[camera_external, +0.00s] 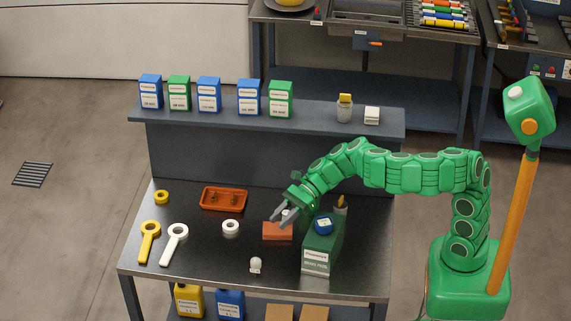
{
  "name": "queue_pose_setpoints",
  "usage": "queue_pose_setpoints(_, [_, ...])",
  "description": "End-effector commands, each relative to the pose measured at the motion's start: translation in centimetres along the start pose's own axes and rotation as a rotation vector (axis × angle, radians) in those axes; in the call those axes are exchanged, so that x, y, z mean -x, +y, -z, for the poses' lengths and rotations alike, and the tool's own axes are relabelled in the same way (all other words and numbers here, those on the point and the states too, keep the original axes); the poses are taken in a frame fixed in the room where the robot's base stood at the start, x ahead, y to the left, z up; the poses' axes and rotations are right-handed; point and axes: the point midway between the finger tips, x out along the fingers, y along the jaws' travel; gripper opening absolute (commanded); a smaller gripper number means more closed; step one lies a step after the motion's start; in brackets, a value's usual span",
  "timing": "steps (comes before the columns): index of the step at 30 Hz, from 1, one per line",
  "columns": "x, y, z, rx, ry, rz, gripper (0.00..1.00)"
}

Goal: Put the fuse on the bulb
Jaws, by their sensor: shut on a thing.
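A small white rounded thing that looks like the bulb (256,265) stands on the front middle of the dark workbench (200,265). My gripper (278,222) is above the bench, behind and a little right of the bulb and apart from it. Its grey jaws point down and left over a reddish-brown block (277,232). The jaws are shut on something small. A pale bit (287,214) shows by the jaws and may be the fuse, but it is too small to tell. No other fuse can be made out.
A dark green box (317,257) with a blue cap stands right of the block. A white ring (231,228), an orange tray (223,198), a yellow ring (161,197) and two magnifier-shaped tools (174,245) lie to the left. Bench around the bulb is clear.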

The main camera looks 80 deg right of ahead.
Motion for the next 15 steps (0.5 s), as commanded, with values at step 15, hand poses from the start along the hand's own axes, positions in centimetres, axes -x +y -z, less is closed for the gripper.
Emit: queue_pose_setpoints(15, [0.1, 4.8, -5.1, -0.005, 0.006, 0.054, 0.02])
